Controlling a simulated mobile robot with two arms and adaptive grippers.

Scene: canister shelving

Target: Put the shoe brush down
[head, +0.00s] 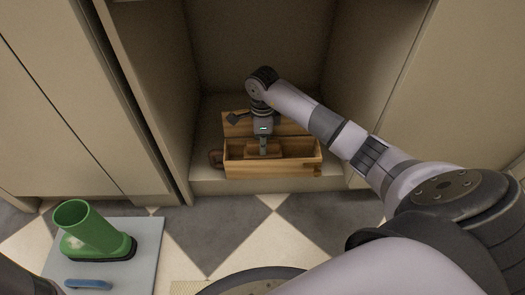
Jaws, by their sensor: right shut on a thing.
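My right gripper (263,150) reaches down into an open wooden box (285,171) on the cabinet floor. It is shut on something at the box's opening. The held thing is mostly hidden by the fingers and the box's front wall, so I cannot make out its shape or whether it touches the box's bottom; it may be the shoe brush. My left gripper is not in view.
The cabinet's side walls stand close on both sides of my right arm. On the floor, a grey mat (140,262) holds a green boot (88,228) and a blue item (88,284).

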